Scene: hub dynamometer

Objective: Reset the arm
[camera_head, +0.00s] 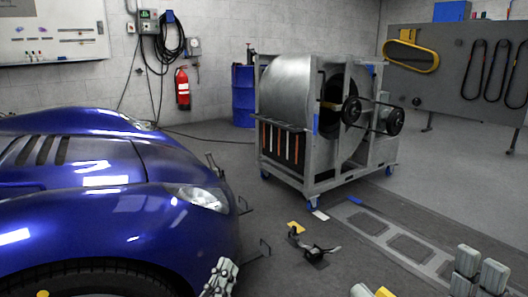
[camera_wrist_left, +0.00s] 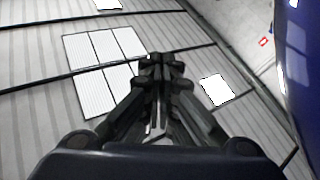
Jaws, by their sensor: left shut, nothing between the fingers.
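My left gripper (camera_head: 222,278) shows only in part at the bottom edge of the head view, in front of the blue car's nose. In the left wrist view its dark fingers (camera_wrist_left: 156,90) come together at the tips and hold nothing. They point up towards the ceiling.
The blue car (camera_head: 110,205) fills the left side. A wheeled metal blower frame (camera_head: 310,165) stands at centre right. Small dark parts (camera_head: 316,251) lie on the floor before it. Ceiling lights (camera_wrist_left: 100,65) show in the wrist view.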

